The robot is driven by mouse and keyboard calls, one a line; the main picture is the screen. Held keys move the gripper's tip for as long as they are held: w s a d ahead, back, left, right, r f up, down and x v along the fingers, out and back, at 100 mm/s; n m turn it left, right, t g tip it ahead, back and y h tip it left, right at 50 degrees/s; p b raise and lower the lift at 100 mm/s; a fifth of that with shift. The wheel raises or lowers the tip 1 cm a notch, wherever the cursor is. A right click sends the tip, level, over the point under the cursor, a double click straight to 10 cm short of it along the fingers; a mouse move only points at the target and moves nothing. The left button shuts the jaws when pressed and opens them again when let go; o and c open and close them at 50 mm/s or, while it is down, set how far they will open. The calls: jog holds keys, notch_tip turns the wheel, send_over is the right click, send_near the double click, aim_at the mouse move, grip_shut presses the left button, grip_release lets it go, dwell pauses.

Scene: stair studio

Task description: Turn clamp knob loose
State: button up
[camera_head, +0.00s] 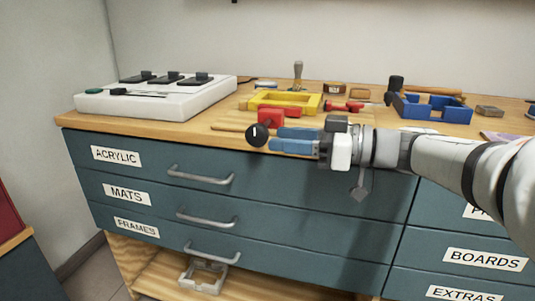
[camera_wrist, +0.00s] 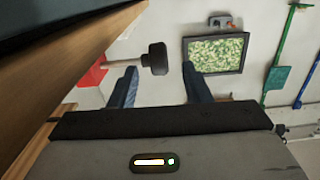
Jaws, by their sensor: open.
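The clamp knob (camera_head: 257,135) is round and black with a white mark, at the front edge of the workbench below a red clamp body (camera_head: 270,118). My gripper (camera_head: 275,139) has blue fingers and reaches in from the right, with its fingertips close to the knob's right side. In the wrist view the knob (camera_wrist: 154,58) is a dark disc on a thin rod, and the red clamp part (camera_wrist: 92,76) shows at left. The gripper's two fingers (camera_wrist: 160,80) are apart, with the knob showing between and beyond them. I cannot tell whether either finger touches it.
The wooden bench top (camera_head: 190,128) holds a yellow frame (camera_head: 284,96), a blue tray (camera_head: 432,114) and a white panel with black switches (camera_head: 155,97). Blue drawers with metal handles (camera_head: 200,176) lie below the bench edge, beneath my gripper.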

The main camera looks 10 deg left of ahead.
aim_at(246, 135)
jog(key=a, duration=0.8)
jog(key=shift+w, duration=0.4)
jog(key=shift+c, duration=0.4)
jog(key=shift+f, duration=0.1)
jog(key=c, duration=0.7)
